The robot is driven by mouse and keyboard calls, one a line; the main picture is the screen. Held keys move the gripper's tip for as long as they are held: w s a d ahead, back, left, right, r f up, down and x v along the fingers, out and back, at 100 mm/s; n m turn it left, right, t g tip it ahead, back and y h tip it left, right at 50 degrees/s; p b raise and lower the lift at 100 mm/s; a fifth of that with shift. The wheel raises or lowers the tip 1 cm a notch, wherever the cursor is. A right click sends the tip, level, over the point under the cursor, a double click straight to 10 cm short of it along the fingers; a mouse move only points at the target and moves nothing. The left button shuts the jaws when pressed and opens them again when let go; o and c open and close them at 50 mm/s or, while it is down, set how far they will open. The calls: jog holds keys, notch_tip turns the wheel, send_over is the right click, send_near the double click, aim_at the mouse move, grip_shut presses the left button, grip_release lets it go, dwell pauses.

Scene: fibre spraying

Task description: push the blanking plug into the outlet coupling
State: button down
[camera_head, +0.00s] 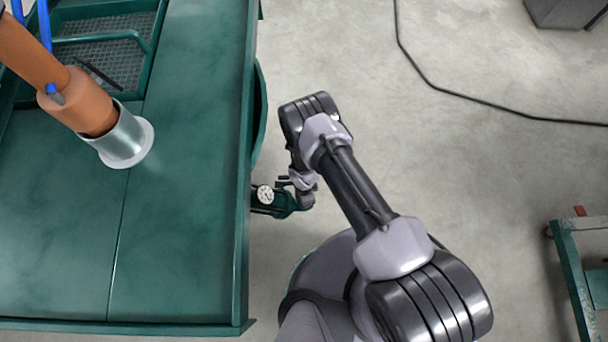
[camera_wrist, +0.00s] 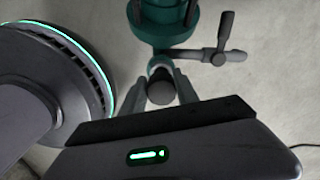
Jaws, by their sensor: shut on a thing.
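My gripper (camera_wrist: 161,76) is shut on the blanking plug (camera_wrist: 161,92), a dark round-ended cylinder between the two grey fingers in the wrist view. Just beyond the plug is a grey fitting (camera_wrist: 158,63) under a green body (camera_wrist: 165,24); it looks like the outlet coupling, mostly hidden by the plug. I cannot tell whether plug and coupling touch. In the head view my gripper (camera_head: 300,181) is beside the green unit (camera_head: 284,206) with a white dial gauge (camera_head: 265,194). The plug cannot be made out there.
A grey side fitting with a dark lever (camera_wrist: 224,40) sticks out right of the green body. A green table (camera_head: 185,200) stands left, with an orange arm-like part (camera_head: 90,105) above it. A black cable (camera_head: 460,96) lies on the open floor. A green frame (camera_head: 570,265) stands at right.

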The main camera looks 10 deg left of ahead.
jog(key=shift+f+b, duration=0.65)
jog(key=shift+f, duration=0.7)
jog(key=shift+f, duration=0.3)
jog(key=c, duration=0.8)
grip_release()
jog(key=shift+c, duration=0.2)
notch_tip(320, 180, up, 17)
jog(key=p, duration=0.8)
jog(key=shift+r, duration=0.2)
